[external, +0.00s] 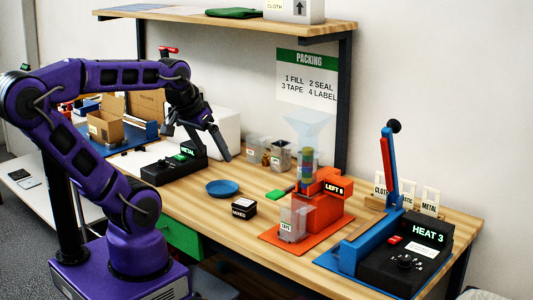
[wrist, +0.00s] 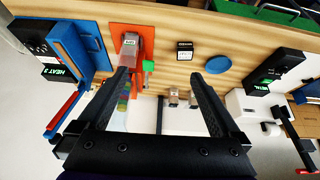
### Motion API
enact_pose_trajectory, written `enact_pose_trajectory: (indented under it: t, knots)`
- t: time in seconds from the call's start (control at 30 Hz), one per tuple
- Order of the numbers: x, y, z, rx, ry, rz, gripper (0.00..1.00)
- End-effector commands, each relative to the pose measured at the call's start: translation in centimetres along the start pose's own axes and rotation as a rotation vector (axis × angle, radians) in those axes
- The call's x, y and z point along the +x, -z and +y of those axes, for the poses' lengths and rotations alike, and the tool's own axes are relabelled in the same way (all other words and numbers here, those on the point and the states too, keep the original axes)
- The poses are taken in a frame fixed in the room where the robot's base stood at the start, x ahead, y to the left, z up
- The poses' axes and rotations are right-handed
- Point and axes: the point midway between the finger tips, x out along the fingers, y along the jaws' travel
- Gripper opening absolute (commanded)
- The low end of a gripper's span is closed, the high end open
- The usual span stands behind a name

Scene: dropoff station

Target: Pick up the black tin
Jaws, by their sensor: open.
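The black tin (external: 243,208) is a small dark box with a white label, which seems to read MIXED. It sits on the wooden bench near its front edge, right of the blue plate (external: 222,188). In the wrist view the tin (wrist: 185,50) is near the upper middle, with the blue plate (wrist: 218,65) beside it. My gripper (external: 197,146) is open and empty, above the bench, left of and farther back than the tin. In the wrist view its two fingers (wrist: 163,80) are spread wide, with the tin beyond their tips.
A heat sealer (external: 405,255) is far right. A black METAL device (external: 172,170) stands left. Small containers (external: 280,157) stand behind. Bench around the tin is clear.

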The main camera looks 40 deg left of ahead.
Motion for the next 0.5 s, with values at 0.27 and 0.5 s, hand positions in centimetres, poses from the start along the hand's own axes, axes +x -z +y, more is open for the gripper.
enact_pose_trajectory:
  t: [0.27, 0.5]
  knots:
    - [2.9, 1.6, 5.6, 0.112, -0.007, -0.092, 1.00]
    - [5.5, 2.8, 12.7, 0.579, -0.063, -0.243, 1.00]
